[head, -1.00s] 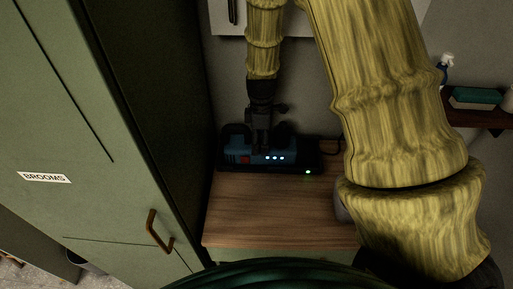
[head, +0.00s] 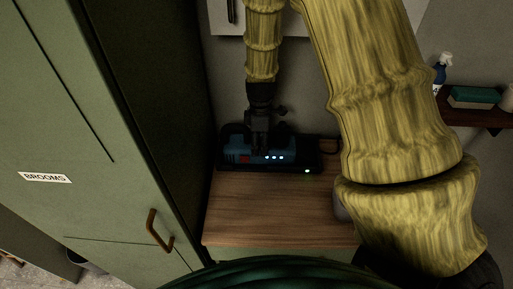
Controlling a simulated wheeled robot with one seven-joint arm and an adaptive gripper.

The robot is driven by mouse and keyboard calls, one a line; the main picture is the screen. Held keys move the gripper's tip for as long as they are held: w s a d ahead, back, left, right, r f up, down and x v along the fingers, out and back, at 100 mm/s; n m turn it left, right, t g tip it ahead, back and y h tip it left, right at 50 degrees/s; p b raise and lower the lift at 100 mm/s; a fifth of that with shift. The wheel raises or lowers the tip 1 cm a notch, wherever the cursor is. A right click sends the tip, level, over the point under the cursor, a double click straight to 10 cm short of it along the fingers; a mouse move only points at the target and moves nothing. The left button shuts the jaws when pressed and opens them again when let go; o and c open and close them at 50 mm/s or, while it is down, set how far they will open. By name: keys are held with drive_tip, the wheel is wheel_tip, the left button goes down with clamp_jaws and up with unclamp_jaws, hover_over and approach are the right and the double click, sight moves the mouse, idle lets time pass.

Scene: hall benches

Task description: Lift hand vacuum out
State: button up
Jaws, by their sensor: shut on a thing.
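The hand vacuum (head: 240,150) is a blue and black body with a red part and a row of small lit lights. It sits low in a black base (head: 296,168) at the back of the wooden top, against the wall. A separate light glows at the base's right end. My gripper (head: 263,137) points down from above and is shut on the hand vacuum near its middle. The fingertips and the exact grip are dark and hard to make out. I cannot tell whether the vacuum is seated in the base or slightly raised.
A tall green cabinet (head: 95,130) labelled BROOMS, with a brown handle (head: 159,230), stands close on the left. The wooden top (head: 270,215) is bare in front of the base. A shelf (head: 482,117) at right holds a spray bottle (head: 442,70) and a green sponge (head: 474,97).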

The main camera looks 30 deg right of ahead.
drive_tip(key=shift+b, duration=0.3)
drive_tip(key=shift+r, duration=0.2)
wheel_tip(320, 180, up, 6)
drive_tip(key=b, duration=0.2)
drive_tip(key=shift+s+a+r+b, duration=0.1)
drive_tip(key=shift+r+b, duration=0.15)
drive_tip(key=shift+b, duration=0.1)
drive_tip(key=s+a+b, duration=0.5)
drive_tip(key=s+a, duration=0.6)
drive_tip(key=s, duration=0.5)
drive_tip(key=shift+a+r+p, duration=0.15)
drive_tip(key=shift+r+p, duration=1.15)
drive_tip(key=shift+p, duration=0.05)
drive_tip(key=shift+a+r+p, duration=0.1)
drive_tip(key=shift+r+p, duration=1.2)
drive_tip(key=shift+p, duration=0.05)
